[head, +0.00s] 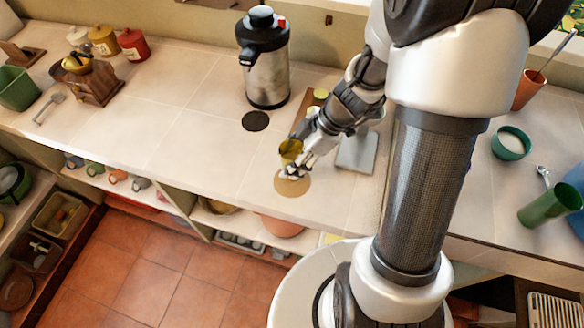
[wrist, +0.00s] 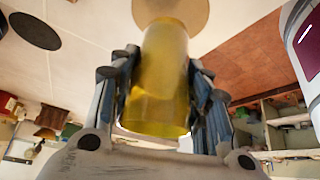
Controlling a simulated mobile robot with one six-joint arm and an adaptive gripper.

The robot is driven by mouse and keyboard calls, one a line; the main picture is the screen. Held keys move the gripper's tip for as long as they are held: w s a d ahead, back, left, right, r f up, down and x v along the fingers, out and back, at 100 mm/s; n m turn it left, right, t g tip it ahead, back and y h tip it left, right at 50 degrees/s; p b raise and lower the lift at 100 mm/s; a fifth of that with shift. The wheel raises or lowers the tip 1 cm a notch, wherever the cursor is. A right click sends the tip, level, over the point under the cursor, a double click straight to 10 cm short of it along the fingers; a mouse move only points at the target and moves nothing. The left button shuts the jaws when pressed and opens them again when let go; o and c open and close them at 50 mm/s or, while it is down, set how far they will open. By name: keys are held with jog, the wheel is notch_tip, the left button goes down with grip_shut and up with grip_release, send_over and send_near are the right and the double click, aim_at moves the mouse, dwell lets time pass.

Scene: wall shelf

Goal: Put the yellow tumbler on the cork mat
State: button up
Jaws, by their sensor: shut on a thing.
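The yellow tumbler (head: 290,149) is held between the fingers of my gripper (head: 294,165). In the wrist view the see-through yellow tumbler (wrist: 158,80) fills the space between the two finger pairs of my gripper (wrist: 160,95). The round tan cork mat (head: 291,187) lies on the counter near its front edge, partly covered by my fingers. In the wrist view the cork mat (wrist: 190,12) shows behind the far end of the tumbler. I cannot tell whether the tumbler touches the mat.
A dark round mat (head: 256,121) lies behind and left, in front of a steel airpot (head: 267,70). A grey scale-like plate (head: 357,152) is close to the right of my gripper. The counter's left middle is clear.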

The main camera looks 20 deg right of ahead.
jog(key=shift+f+b, duration=0.4)
jog(key=shift+f, duration=1.45)
jog(key=shift+f, duration=0.1)
jog(key=o, duration=1.4)
